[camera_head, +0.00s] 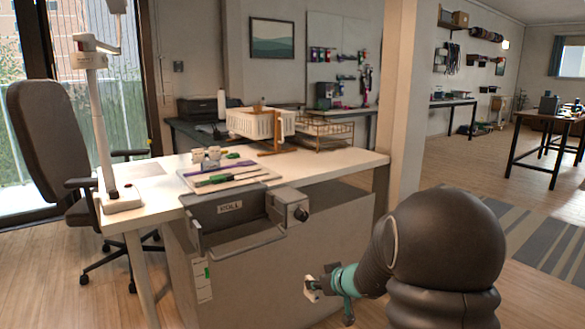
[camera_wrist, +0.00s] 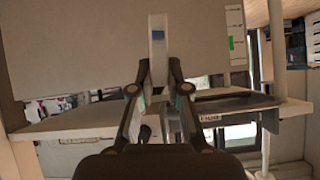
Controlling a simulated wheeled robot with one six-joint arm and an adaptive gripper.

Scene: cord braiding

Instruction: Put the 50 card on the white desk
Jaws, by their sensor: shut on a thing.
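My gripper (camera_head: 322,284) is low in front of the white desk (camera_head: 345,164), below the level of its top. It is shut on a small white card (camera_head: 311,294). In the wrist view the card (camera_wrist: 158,58) stands between the fingertips (camera_wrist: 158,80) as a narrow pale strip with a blue patch; no number can be read on it. The card is apart from the desk. The desk edge also shows in the wrist view (camera_wrist: 60,122), which looks upside down.
On the desk are a white basket (camera_head: 255,123), a wire rack (camera_head: 325,133), a board with tools (camera_head: 228,178) and a lamp (camera_head: 119,200). A grey tray marked KOLL (camera_head: 229,210) juts from the front. The desktop's right part is clear. An office chair (camera_head: 45,140) stands left.

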